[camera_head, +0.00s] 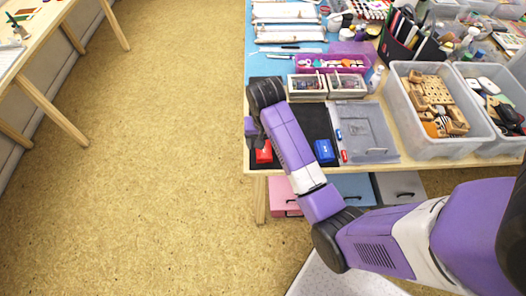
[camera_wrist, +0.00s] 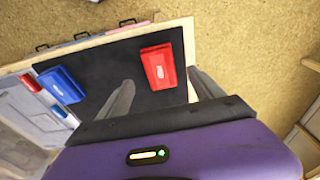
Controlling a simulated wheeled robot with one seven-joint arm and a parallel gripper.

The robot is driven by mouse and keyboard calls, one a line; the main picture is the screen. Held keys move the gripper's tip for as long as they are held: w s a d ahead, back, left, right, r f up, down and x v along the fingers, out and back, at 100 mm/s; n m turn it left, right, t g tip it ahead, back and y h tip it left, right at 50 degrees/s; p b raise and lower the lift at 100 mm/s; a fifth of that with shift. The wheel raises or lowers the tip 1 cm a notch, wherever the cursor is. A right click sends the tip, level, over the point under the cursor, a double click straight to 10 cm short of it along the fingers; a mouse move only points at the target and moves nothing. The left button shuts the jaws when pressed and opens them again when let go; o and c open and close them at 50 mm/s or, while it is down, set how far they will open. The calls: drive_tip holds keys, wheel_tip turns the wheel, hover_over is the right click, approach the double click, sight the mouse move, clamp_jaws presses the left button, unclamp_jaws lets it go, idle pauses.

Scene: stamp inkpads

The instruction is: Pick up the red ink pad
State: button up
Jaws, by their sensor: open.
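The red ink pad (camera_head: 264,153) lies on a black mat (camera_head: 315,120) near the front left corner of the table, partly hidden by my arm in the head view. In the wrist view the red ink pad (camera_wrist: 158,67) lies ahead of my gripper (camera_wrist: 165,85), roughly between the directions of its two fingers. The gripper is open and empty, with its grey fingers apart. Whether the fingertips are level with the pad or above it I cannot tell.
A blue ink pad (camera_head: 324,151) lies on the same mat, to the right. A clear tray (camera_head: 366,150) with small red and blue pieces stands beside it. Grey bins (camera_head: 432,147) hold wooden blocks and tools farther right. The table's front edge is close to the red pad.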

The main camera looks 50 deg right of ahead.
sight(264, 150)
drive_tip(key=f, duration=0.5)
drive_tip(key=shift+w+d+p, duration=0.25)
drive_tip(key=shift+d+p, duration=0.05)
drive_tip(key=shift+c, duration=0.3)
drive_tip(key=c, duration=1.4)
